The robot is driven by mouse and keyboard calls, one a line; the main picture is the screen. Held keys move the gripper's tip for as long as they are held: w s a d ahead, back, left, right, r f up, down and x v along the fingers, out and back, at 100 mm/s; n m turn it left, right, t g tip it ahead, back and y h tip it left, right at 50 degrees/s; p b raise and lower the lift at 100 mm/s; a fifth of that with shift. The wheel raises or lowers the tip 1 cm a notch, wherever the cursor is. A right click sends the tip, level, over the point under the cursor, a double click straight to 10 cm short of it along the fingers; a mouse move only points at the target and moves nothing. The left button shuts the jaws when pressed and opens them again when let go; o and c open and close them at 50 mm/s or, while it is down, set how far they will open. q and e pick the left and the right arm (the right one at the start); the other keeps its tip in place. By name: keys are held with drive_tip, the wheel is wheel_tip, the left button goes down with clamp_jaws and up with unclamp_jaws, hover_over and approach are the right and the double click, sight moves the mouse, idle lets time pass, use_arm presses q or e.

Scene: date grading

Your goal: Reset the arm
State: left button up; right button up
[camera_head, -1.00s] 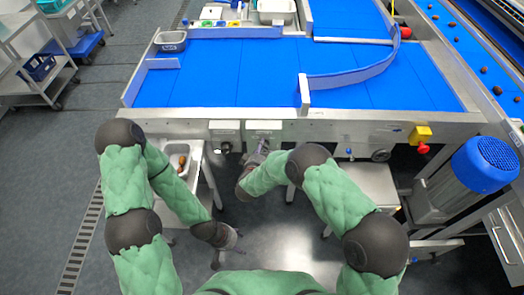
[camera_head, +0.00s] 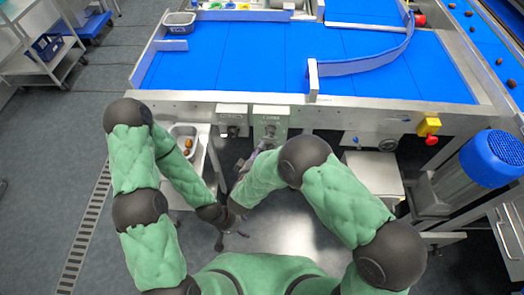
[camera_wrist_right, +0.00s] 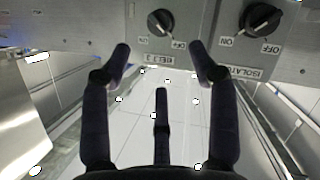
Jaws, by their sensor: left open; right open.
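My right gripper (camera_head: 263,148) is by the front of the conveyor, just below a grey control box (camera_head: 270,122); my own arm partly hides it. In the right wrist view, the right gripper's dark fingers (camera_wrist_right: 160,58) are spread and empty. Beyond their tips is a grey panel (camera_wrist_right: 120,30) with two black rotary knobs, a left knob (camera_wrist_right: 161,22) and a right knob (camera_wrist_right: 260,18). My left gripper (camera_head: 238,233) is open, low over the floor, right of the small side table, apart from the conveyor. No object shows in it.
The blue conveyor (camera_head: 230,65) with its steel front edge spans ahead. A tray (camera_head: 184,130) with a few dates is on the left side table. A blue motor (camera_head: 492,158) and a yellow-red emergency stop (camera_head: 429,127) stand right. Open floor (camera_head: 60,150) lies left.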

idle(0.4)
drive_tip(key=s+d+f+m+g+y, duration=0.3)
drive_tip(key=d+f+g, duration=0.3)
drive_tip(key=f, duration=0.5)
drive_tip(key=s+d+f+m+g+y, duration=0.2)
drive_tip(key=s+d+g, duration=0.1)
drive_tip(key=s, duration=0.6)
drive_tip(key=s+d+f+m+g+y, duration=0.2)
drive_tip(key=s+d+f+g, duration=0.1)
drive_tip(key=s, duration=0.7)
drive_tip(key=shift+s+d+g, duration=0.2)
drive_tip(key=shift+d+g, duration=0.3)
drive_tip(key=shift+g, duration=0.2)
